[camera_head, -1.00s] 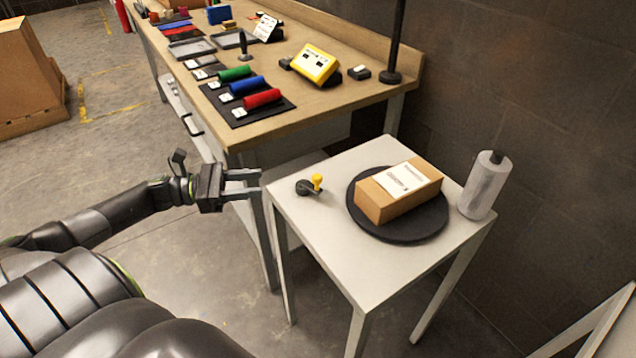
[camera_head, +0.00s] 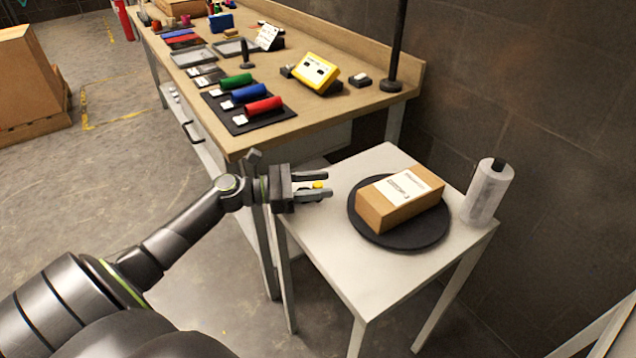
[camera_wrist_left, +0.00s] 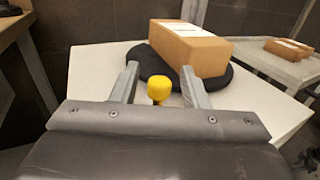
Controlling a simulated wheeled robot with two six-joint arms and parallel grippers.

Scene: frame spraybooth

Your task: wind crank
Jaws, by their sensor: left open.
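The crank's yellow knob (camera_head: 319,185) shows between the fingers of my left gripper (camera_head: 326,185) in the head view, over the left part of the small white table (camera_head: 345,262). In the left wrist view the yellow knob (camera_wrist_left: 159,90) stands between the two open fingers (camera_wrist_left: 161,84), with a gap on each side. The crank's dark base is mostly hidden by the gripper. A cardboard box (camera_head: 385,213) with a white label lies on a round black turntable (camera_head: 408,244) to the right of the crank. My right gripper is not in view.
A roll of film (camera_head: 488,192) stands upright on the table's right corner. A long wooden workbench (camera_head: 330,104) with coloured rollers and a yellow device (camera_head: 316,72) stands behind. A dark wall is at the right. Bare white tabletop lies in front of the turntable.

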